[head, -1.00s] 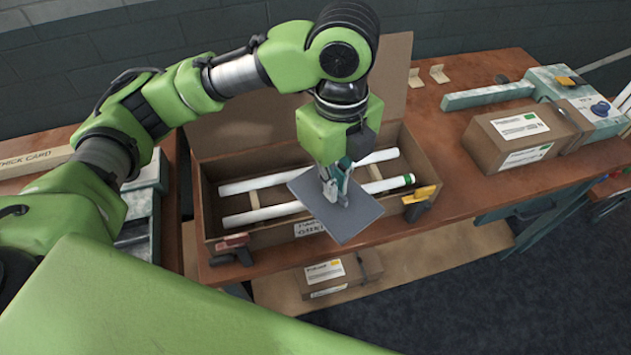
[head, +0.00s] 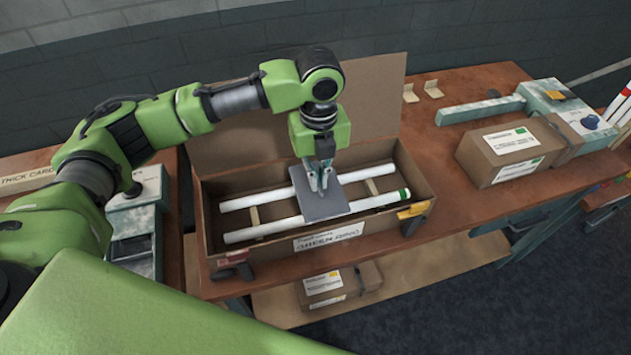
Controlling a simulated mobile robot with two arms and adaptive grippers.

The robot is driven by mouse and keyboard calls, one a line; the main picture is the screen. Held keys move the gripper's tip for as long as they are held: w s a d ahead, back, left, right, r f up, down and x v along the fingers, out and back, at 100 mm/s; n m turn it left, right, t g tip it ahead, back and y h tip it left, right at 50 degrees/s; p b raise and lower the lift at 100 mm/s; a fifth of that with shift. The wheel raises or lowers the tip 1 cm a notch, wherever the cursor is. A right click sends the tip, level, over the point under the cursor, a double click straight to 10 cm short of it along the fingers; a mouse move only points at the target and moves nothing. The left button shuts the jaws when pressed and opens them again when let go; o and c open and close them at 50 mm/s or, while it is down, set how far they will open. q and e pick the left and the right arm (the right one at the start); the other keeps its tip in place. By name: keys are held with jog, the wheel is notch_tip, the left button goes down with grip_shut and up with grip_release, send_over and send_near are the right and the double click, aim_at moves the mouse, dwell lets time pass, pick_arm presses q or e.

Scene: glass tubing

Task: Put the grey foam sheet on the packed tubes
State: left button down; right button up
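The grey foam sheet (head: 324,204) lies flat across the middle of the two white tubes (head: 262,230) in the open cardboard box (head: 207,222); whether it rests fully on them I cannot tell. My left gripper (head: 319,188) points down at the sheet's back part, with its fingertips at the sheet. The fingers look apart, but whether they still pinch the sheet is too small to tell. The front tube has a green band at its right end. Wooden spacers sit between the tubes. My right gripper is not in view.
A closed brown carton (head: 510,152) lies on the bench to the right, next to a pale green machine (head: 570,108). A yellow-handled clamp (head: 414,211) and a red one (head: 233,262) sit at the box's front corners. The box's raised lid stands behind.

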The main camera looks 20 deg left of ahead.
pick_arm(q)
jog(key=shift+w+a+f, duration=0.3)
jog(key=shift+w+f, duration=0.1)
jog(key=shift+f, duration=0.25)
jog(key=f, duration=0.1)
jog(key=f+p, duration=0.2)
jog(key=shift+w+a+f, duration=0.25)
jog(key=shift+w+f, duration=0.05)
jog(key=shift+f, duration=0.2)
jog(key=c, duration=2.2)
grip_release()
jog(key=shift+f, duration=0.1)
jog(key=shift+c, duration=0.2)
notch_tip(320, 180, up, 11)
jog(key=b, duration=0.3)
jog(key=shift+r, duration=0.65)
